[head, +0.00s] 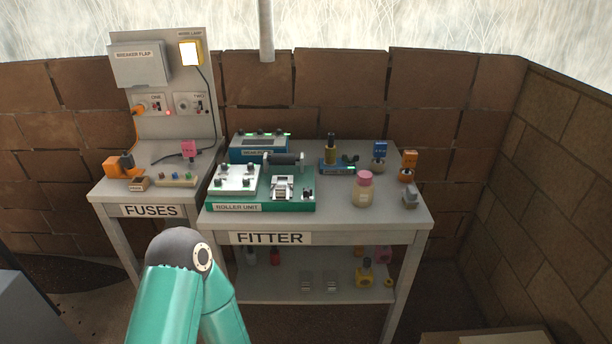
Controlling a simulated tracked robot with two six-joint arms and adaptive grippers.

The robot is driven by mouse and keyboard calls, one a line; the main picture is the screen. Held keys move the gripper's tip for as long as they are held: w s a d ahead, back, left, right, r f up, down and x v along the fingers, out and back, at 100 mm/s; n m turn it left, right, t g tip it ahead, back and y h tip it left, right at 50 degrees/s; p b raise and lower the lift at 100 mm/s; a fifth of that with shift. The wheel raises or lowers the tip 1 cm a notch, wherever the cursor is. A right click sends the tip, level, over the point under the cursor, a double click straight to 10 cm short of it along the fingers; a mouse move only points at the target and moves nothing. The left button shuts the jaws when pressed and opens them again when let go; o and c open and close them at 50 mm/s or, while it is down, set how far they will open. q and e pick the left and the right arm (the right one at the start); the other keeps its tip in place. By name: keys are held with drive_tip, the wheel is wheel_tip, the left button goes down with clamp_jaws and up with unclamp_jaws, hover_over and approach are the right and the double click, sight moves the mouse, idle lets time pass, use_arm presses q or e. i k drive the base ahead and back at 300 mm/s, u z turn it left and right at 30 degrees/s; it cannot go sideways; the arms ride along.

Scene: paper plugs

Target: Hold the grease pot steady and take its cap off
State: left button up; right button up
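The cap sits on top of the jar body (362,194). Nothing touches the jar. A teal link of one of my arms rises at the bottom left of the head view, in front of the tables. Neither of my grippers shows in this view.
A green roller unit (290,204) fills the table's left half. A dark bottle (331,143) stands behind the jar, and small blue and orange items (409,160) stand to its right. Bare tabletop lies in front of the jar. The FUSES table (110,192) is at left.

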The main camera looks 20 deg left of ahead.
sight(362, 196)
drive_tip(key=u, duration=0.4)
drive_tip(key=i, duration=0.9)
drive_tip(key=u, duration=0.75)
